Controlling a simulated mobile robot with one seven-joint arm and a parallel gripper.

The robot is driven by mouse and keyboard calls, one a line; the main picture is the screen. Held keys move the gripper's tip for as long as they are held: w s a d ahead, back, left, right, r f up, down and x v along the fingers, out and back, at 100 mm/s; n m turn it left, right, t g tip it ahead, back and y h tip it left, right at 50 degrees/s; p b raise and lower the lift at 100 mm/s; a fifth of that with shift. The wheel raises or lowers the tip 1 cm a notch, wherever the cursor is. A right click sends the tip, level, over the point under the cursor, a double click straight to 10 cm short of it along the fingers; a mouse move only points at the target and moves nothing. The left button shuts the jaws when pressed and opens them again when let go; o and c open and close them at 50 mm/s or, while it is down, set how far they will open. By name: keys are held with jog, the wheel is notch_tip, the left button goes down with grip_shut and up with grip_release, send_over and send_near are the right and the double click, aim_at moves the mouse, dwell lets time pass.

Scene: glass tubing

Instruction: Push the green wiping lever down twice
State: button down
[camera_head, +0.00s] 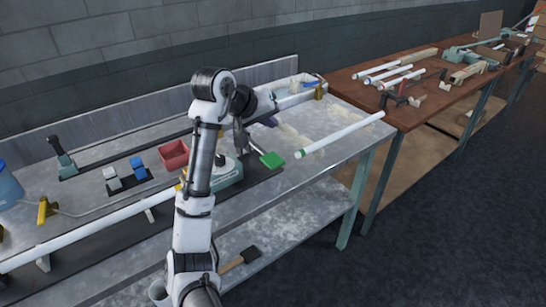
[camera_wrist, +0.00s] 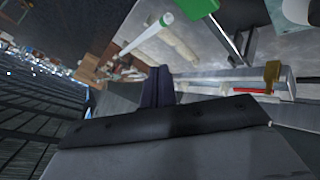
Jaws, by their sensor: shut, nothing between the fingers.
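The green wiping lever (camera_head: 272,159) ends in a flat green pad on a thin arm. It stands out to the right of a teal-based device (camera_head: 228,176) on the grey metal bench. In the wrist view the green pad (camera_wrist: 198,8) is at the top edge, partly cut off. My gripper (camera_head: 240,138) is shut and empty, pointing down above and to the left of the pad, apart from it in the picture. My forearm hides part of the device.
A white tube (camera_head: 342,135) with a green end lies beside the pad, its far end past the bench edge. A red bin (camera_head: 174,155), blue and white blocks (camera_head: 125,172) and a long white tube (camera_head: 95,230) are left. A wooden table (camera_head: 400,95) with tubes stands right.

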jog(key=shift+f, duration=0.1)
jog(key=b, duration=0.6)
send_over(267, 163)
jog(key=f, duration=0.6)
jog(key=shift+w+d+f, duration=0.35)
jog(key=shift+f+b, duration=0.4)
jog(key=shift+f, duration=0.5)
jog(key=shift+f, duration=0.1)
dwell(0.4)
jog(key=shift+f, duration=0.35)
jog(key=shift+f+b, duration=0.85)
jog(key=shift+f, duration=1.45)
dwell(2.2)
